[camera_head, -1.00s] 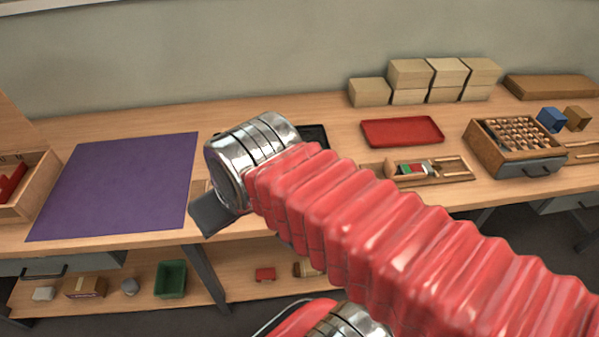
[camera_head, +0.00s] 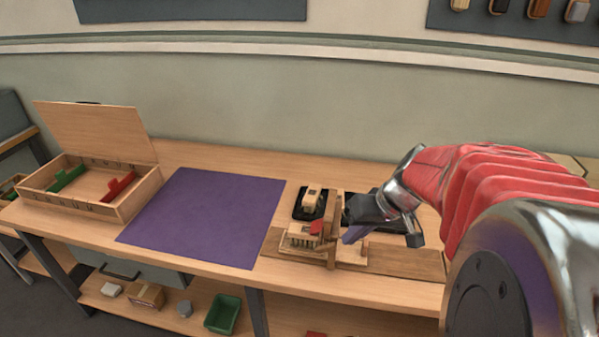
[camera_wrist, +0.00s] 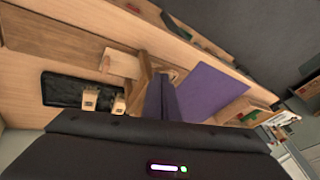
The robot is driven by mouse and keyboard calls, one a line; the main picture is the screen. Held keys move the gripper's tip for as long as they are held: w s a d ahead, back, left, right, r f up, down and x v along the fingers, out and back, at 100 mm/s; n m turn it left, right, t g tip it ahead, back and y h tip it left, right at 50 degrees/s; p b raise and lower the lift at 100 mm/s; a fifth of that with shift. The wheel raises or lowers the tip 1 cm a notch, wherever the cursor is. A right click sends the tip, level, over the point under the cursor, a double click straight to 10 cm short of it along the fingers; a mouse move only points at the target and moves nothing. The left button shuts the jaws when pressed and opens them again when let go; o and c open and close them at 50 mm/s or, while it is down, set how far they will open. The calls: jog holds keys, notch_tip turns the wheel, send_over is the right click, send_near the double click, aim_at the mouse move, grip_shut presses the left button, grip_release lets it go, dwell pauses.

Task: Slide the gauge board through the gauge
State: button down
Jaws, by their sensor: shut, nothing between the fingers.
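The gauge (camera_head: 334,222) is a wooden frame with an upright post, standing on a long flat wooden base (camera_head: 405,262) near the table's front edge. My gripper (camera_head: 350,235) is just right of the gauge post, low down, shut and empty. In the wrist view my dark fingers (camera_wrist: 160,97) are together beside the wooden gauge frame (camera_wrist: 143,72).
A black tray (camera_head: 298,214) with a wooden brush block (camera_head: 312,198) lies behind the gauge. A purple mat (camera_head: 205,215) lies to the left. An open wooden box (camera_head: 135,205) with green and red pieces stands at far left. My arm covers the right side.

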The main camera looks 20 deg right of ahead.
jog(key=s+d+f+m+t, duration=0.1)
jog(key=d+f, duration=0.3)
jog(key=d, duration=0.5)
jog(key=s+d+f+m+t, duration=0.1)
jog(key=d+f, duration=0.3)
jog(key=d, duration=0.6)
jog(key=shift+d+f+m, duration=0.15)
jog(key=shift+d+m, duration=0.05)
jog(key=shift+m, duration=0.3)
jog(key=x, duration=1)
jog(key=shift+w+a, duration=0.1)
jog(key=shift+w, duration=0.15)
jog(key=shift+w+a, duration=0.65)
jog(key=shift+a, duration=0.35)
jog(key=shift+w+a, duration=0.4)
jog(key=shift+a, duration=0.15)
